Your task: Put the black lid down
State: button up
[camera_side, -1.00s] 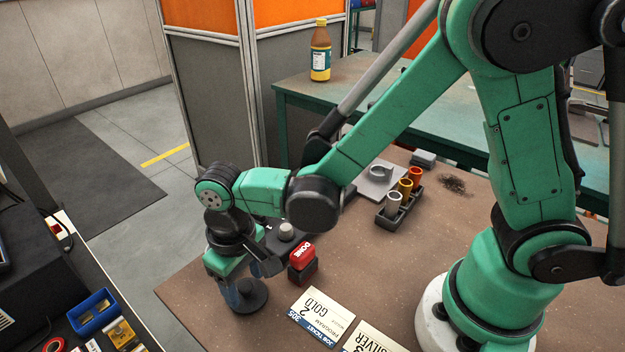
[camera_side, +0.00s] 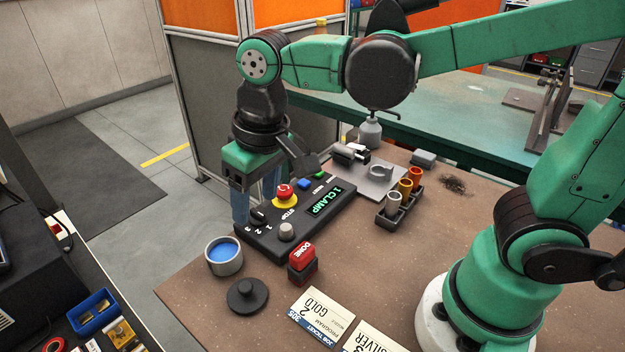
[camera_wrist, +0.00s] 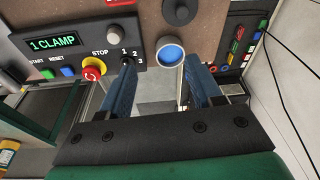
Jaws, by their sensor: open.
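The black lid (camera_side: 247,294) is a round disc with a knob on top. It lies flat on the brown bench, knob up, in front of a grey round pot (camera_side: 224,258) with a blue inside. The lid also shows at the top of the wrist view (camera_wrist: 180,10), near the pot (camera_wrist: 170,52). My gripper (camera_side: 256,208) is open and empty, raised behind the pot and beside the control panel. In the wrist view its two blue fingers (camera_wrist: 160,90) are spread wide, with nothing between the tips.
The black control panel (camera_side: 312,232) has a red stop button, a dial and a "1 CLAMP" display. A red DONE block (camera_side: 302,258), paper job cards (camera_side: 322,317) and a rack of coloured cups (camera_side: 399,205) stand on the bench. The bench's left edge is close to the pot.

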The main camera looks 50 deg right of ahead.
jog(key=s+d+m+t, duration=0.1)
jog(key=d+t, duration=0.4)
jog(key=d, duration=0.5)
jog(key=shift+s+f+h, duration=0.25)
jog(key=shift+s+h, duration=0.05)
jog(key=shift+s, duration=0.2)
